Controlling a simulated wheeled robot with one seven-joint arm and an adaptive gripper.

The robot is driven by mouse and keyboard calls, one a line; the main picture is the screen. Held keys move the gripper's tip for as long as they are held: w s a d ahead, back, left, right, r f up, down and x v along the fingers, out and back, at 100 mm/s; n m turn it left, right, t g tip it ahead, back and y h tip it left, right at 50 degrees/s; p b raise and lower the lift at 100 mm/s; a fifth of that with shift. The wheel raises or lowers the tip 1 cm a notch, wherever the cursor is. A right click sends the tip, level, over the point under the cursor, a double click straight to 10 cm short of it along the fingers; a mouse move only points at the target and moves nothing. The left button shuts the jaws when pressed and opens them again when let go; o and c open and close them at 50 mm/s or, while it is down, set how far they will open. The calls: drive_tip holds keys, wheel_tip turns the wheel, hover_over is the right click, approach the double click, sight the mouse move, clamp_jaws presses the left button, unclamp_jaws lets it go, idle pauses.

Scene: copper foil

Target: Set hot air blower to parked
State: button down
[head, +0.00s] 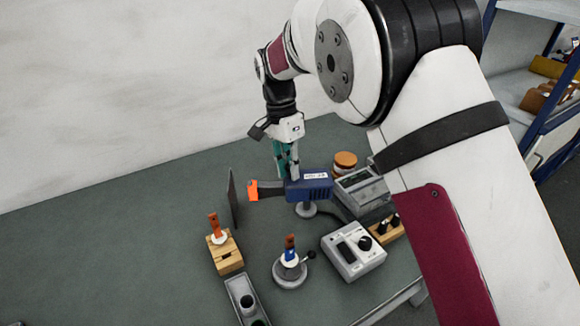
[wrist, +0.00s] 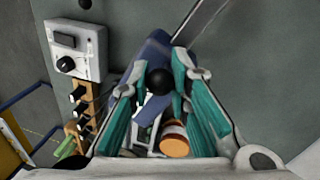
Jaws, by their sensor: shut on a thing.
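The hot air blower (head: 309,187) is a blue body with an orange nozzle (head: 253,190) pointing left, on a grey post with a round foot (head: 306,209). It lies roughly level. My gripper (head: 291,175) comes down from above at the body's nozzle-side half. In the wrist view, my gripper (wrist: 160,82) has its teal fingers on either side of a black round knob (wrist: 159,81) above the blue blower (wrist: 153,50). The gripper is shut on this knob. The knob is hidden in the head view, and its join to the blower is not visible.
A thin dark upright plate (head: 232,198) stands left of the nozzle. A grey control box (head: 353,249), a grey device (head: 361,190), an orange-lidded jar (head: 345,162), a wooden block (head: 225,251) and a round holder (head: 289,270) stand nearby.

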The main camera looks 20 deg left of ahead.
drive_tip(key=c, duration=1.5)
unclamp_jaws()
drive_tip(key=shift+o, duration=0.2)
wheel_tip(320, 180, up, 12)
drive_tip(key=w+a, duration=0.1)
drive_tip(key=a, duration=0.1)
drive_tip(key=shift+w, duration=0.15)
drive_tip(key=s+d+r+n+t+y, duration=0.15)
drive_tip(key=d+r, duration=0.25)
drive_tip(key=d, duration=0.4)
drive_tip(key=s+d+r, duration=0.2)
drive_tip(key=d+r, duration=0.3)
drive_tip(key=d, duration=0.4)
drive_tip(key=s+d+r+n+t+y, duration=0.15)
drive_tip(key=d+r, duration=0.25)
drive_tip(key=d, duration=0.4)
drive_tip(key=s+d+f+n+t, duration=0.1)
drive_tip(key=s+d+f, duration=0.2)
drive_tip(key=s+d, duration=0.4)
drive_tip(key=s+d+f+n+t+h, duration=0.1)
drive_tip(key=s+d+f, duration=0.3)
drive_tip(key=s+d, duration=0.4)
drive_tip(key=s+n+t, duration=0.1)
drive_tip(key=s, duration=0.5)
drive_tip(key=shift+s, duration=0.2)
